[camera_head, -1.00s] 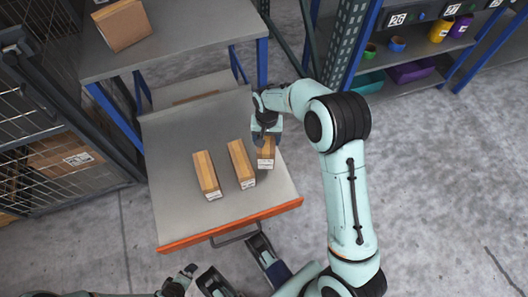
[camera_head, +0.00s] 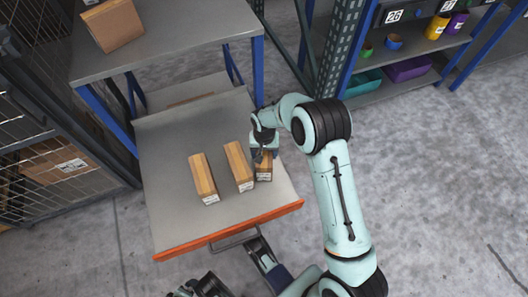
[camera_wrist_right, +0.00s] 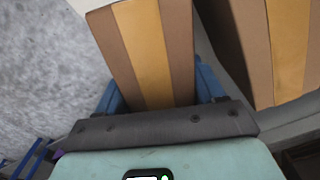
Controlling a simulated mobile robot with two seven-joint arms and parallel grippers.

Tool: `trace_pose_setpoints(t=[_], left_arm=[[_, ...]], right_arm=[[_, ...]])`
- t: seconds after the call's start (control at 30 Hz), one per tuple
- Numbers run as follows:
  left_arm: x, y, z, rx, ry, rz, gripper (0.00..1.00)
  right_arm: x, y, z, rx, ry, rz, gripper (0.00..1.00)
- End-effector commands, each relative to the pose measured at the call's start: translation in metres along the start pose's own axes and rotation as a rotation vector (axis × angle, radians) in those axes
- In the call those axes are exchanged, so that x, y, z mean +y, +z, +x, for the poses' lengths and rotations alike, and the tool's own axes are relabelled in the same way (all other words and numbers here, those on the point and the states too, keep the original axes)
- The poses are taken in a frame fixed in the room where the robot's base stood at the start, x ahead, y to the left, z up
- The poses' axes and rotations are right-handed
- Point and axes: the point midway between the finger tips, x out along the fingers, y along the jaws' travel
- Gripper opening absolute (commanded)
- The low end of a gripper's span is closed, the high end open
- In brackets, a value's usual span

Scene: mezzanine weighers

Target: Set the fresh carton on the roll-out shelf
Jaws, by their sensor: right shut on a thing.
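The roll-out shelf (camera_head: 170,225) is a grey pulled-out tray with an orange front edge. Two brown cartons with a tan stripe, the left carton (camera_head: 204,176) and the middle carton (camera_head: 238,164), stand side by side on it. My right gripper (camera_head: 262,158) is shut on a third, similar carton (camera_head: 264,174) at the right of the row. In the right wrist view that carton (camera_wrist_right: 150,50) sits between the blue fingers, with a neighbouring carton (camera_wrist_right: 275,45) apart on the right. I cannot tell whether the held carton touches the shelf. My left gripper (camera_head: 205,288) shows only partly at the bottom edge.
A grey upper shelf (camera_head: 170,55) with a brown box (camera_head: 113,25) stands above and behind the tray. A mesh cage (camera_head: 45,140) is at the left. A rack with coloured bins (camera_head: 408,69) stands at back right. The tray's front left is clear.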

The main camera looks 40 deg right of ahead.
Motion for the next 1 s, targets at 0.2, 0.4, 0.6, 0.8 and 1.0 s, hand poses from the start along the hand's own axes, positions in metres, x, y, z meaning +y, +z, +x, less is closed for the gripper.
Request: trace_pose_setpoints(t=[0.2, 0.4, 0.6, 0.8, 1.0], left_arm=[[-0.002, 0.002, 0.002, -0.008, -0.004, -0.002, 1.0], [-0.002, 0.002, 0.002, -0.007, -0.004, -0.002, 1.0], [0.002, -0.002, -0.003, 0.008, 0.003, 0.002, 1.0], [0.017, -0.02, -0.018, 0.066, 0.029, 0.016, 1.0], [0.028, -0.023, -0.033, 0.081, 0.048, 0.028, 1.0]], right_arm=[[0.0, 0.0, 0.003, 0.0, 0.0, 0.0, 0.94], [0.0, 0.0, 0.003, 0.0, 0.0, 0.0, 0.94], [0.0, 0.0, -0.006, 0.001, -0.001, 0.0, 0.94], [-0.001, -0.001, -0.045, 0.005, -0.004, -0.001, 0.94], [-0.001, 0.0, -0.088, 0.003, -0.002, -0.001, 0.94]])
